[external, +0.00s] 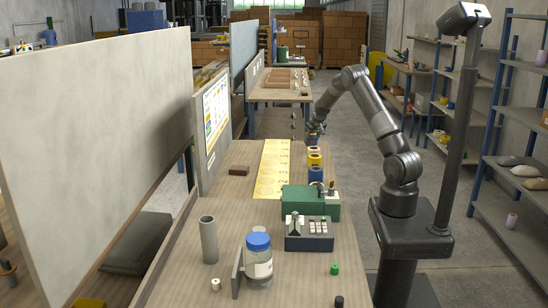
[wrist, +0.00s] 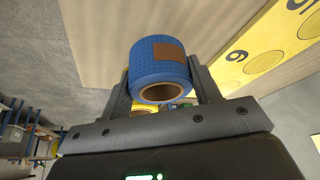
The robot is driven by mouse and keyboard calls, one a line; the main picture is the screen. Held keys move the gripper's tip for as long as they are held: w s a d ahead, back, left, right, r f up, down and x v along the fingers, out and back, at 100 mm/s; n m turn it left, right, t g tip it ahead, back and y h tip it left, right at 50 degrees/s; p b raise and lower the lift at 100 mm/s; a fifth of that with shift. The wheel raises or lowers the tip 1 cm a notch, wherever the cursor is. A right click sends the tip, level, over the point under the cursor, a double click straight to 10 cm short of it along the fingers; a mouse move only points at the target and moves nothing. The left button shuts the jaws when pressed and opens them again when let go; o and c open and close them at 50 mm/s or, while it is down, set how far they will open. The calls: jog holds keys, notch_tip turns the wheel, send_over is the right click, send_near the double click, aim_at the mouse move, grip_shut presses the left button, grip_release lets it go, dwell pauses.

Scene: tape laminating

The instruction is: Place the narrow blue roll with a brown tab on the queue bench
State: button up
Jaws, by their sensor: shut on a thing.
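A blue roll (wrist: 148,57) with a brown tab (wrist: 169,49) on its side sits between the two fingers of my gripper (wrist: 160,78) in the wrist view. My gripper is shut on it, and the roll's open brown core faces the wrist camera. In the external view my gripper (external: 316,129) is at the far right end of the near bench (external: 225,220), small and partly hidden by my arm. I cannot tell there whether the roll is clear of the bench. A long yellow strip with numbered circles (external: 272,170) lies on this bench and also shows in the wrist view (wrist: 262,55).
Blue and yellow rolls (external: 314,160) line the bench's right edge near my gripper. Another bench (external: 275,94) stands behind, past a floor gap.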

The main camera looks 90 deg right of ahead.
jog(key=shift+f, duration=2)
jog(key=shift+f, duration=0.15)
jog(key=o, duration=1)
jog(key=v, duration=1.2)
jog(key=shift+a, duration=0.1)
